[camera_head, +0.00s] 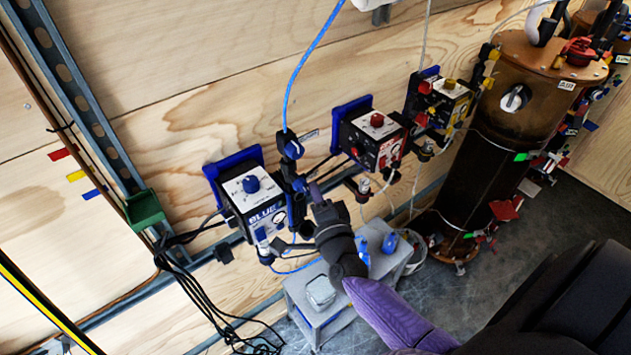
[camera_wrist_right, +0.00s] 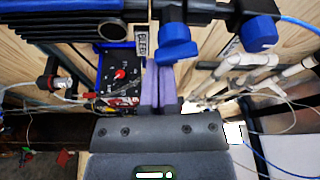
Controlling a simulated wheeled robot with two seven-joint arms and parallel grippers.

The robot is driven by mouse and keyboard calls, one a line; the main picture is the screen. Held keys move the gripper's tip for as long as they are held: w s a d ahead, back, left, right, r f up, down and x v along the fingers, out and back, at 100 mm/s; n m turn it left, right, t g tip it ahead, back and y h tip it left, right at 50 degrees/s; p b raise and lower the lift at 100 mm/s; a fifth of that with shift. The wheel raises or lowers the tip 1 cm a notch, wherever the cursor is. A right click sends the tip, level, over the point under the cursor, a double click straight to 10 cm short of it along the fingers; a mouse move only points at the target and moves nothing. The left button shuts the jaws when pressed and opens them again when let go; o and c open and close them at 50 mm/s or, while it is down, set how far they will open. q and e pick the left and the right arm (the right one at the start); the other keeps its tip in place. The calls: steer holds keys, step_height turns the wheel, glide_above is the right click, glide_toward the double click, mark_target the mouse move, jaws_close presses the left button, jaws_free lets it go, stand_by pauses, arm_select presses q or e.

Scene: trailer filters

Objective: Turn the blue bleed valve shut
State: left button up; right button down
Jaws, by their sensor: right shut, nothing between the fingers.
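A blue valve handle (camera_wrist_right: 176,42) sits beside a BLEED label (camera_wrist_right: 142,42) on dark pipework in the right wrist view. My right gripper (camera_wrist_right: 162,85) has its purple fingers shut with nothing between them; the tips lie close to this handle, partly under it in the picture. I cannot tell whether they touch it. In the head view the right gripper (camera_head: 314,188) is at the pipework right of the BLUE box (camera_head: 262,200). A blue valve part (camera_head: 291,146) shows above it there. My left gripper is not in view.
A second blue knob (camera_wrist_right: 258,30) is right of the handle. A red-knobbed box (camera_head: 372,135) is on the plywood wall to the right, then a yellow-knobbed box (camera_head: 447,98) and a brown cylinder (camera_head: 478,150). A grey stand (camera_head: 330,318) is below. Cables hang at lower left.

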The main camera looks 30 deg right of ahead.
steer(key=shift+a+f+m+g+p, duration=0.1)
steer(key=shift+m+g+p, duration=0.2)
steer(key=shift+m, duration=0.35)
steer(key=shift+a+f+m+g+p, duration=0.1)
steer(key=shift+m+g+p, duration=0.15)
steer(key=shift+m, duration=0.4)
stand_by(0.9)
steer(key=shift+d, duration=0.1)
stand_by(0.4)
